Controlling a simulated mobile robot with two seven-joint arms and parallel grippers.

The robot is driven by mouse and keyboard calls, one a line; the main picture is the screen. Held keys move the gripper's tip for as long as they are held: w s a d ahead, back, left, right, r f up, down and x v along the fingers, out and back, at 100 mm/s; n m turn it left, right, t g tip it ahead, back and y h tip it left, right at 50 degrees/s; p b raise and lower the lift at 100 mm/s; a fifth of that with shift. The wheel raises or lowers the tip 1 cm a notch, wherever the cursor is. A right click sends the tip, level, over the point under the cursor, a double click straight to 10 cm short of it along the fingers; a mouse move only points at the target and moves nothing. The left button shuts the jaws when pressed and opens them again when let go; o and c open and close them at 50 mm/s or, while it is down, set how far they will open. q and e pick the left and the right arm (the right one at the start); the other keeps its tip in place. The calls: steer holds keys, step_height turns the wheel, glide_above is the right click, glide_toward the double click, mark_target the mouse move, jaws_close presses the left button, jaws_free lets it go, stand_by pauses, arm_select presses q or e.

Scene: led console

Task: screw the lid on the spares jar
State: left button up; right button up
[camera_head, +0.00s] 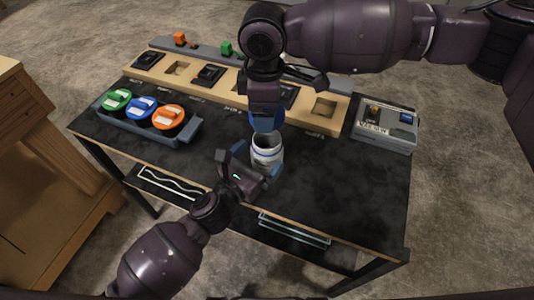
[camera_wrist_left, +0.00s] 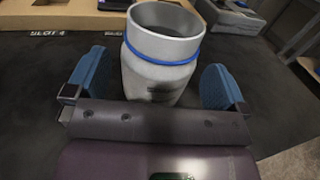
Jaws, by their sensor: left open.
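The spares jar (camera_head: 267,152) is a white-grey open-topped jar with a blue ring below its mouth, upright on the dark table. It also shows in the left wrist view (camera_wrist_left: 160,55), with its mouth open and no lid on it. My left gripper (camera_head: 249,166) is open, low in front of the jar; in the left wrist view its blue fingers stand either side of the jar, with gaps showing. My right gripper (camera_head: 265,121) points down just above and behind the jar's mouth. Its blue finger hides whatever may be between its fingers. I cannot make out a separate lid.
A grey tray (camera_head: 186,140) with green, blue and orange round pieces stands at the left. A wooden slotted board (camera_head: 225,88) runs along the back. A grey box (camera_head: 386,128) is at the right. The table's front right is clear.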

mark_target(267, 152)
arm_select(q)
steer(key=shift+x, duration=1.45)
steer(key=shift+c, duration=0.2)
steer(key=c, duration=1.1)
arm_select(e)
steer(key=shift+f, duration=2.5)
steer(key=shift+f, duration=0.9)
steer(key=shift+f, duration=0.55)
